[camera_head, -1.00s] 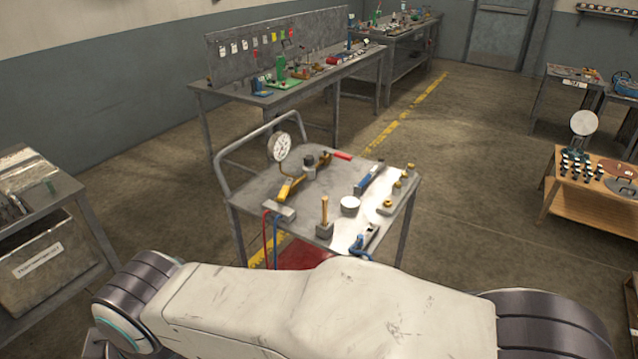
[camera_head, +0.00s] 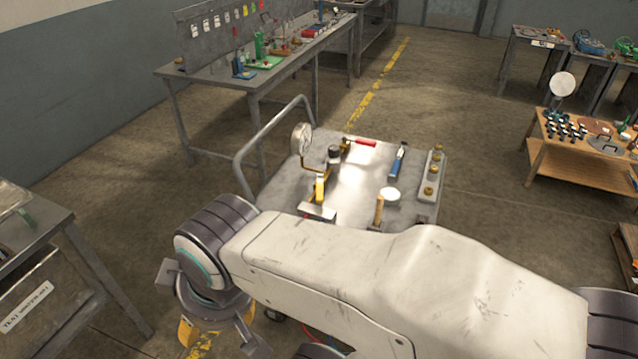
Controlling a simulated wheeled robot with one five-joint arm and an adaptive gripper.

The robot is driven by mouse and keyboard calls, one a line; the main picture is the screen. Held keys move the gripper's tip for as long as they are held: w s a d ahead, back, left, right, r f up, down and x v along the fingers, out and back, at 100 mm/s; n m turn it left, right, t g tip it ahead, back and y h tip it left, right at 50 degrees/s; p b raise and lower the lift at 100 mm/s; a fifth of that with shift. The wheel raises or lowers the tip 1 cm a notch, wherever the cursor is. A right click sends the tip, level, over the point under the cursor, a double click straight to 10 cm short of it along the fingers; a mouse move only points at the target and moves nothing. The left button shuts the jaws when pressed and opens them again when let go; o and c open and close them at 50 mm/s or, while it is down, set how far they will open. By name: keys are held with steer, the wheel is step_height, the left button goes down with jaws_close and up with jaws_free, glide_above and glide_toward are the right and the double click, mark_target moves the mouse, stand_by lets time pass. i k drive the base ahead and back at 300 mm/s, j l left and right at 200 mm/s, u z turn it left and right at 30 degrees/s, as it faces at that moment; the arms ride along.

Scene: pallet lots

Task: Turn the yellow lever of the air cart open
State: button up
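The air cart (camera_head: 272,186) is a grey metal cart with a tube handle, in the middle of the head view. Its yellow lever (camera_head: 320,187) is on the top, below a round white gauge (camera_head: 301,139) and beside dark and brass fittings. A red-handled lever (camera_head: 363,143) lies farther back. My gripper (camera_head: 208,318) hangs at the lower left, in front of the cart and apart from the yellow lever. It is seen partly, from above, and its fingertips are not clear. My arm hides the cart's near edge.
The cart top also bears a blue-handled tool (camera_head: 397,162), a white round piece (camera_head: 390,194), a wooden-handled tool (camera_head: 379,211) and a plate with brass knobs (camera_head: 430,174). A bench (camera_head: 172,75) stands behind, another (camera_head: 45,235) at left.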

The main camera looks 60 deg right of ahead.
mark_target(320, 177)
steer(key=i+l+u, duration=0.6)
steer(key=l, duration=0.15)
steer(key=l+u, duration=0.2)
steer(key=k+l, duration=0.05)
steer(key=l, duration=0.05)
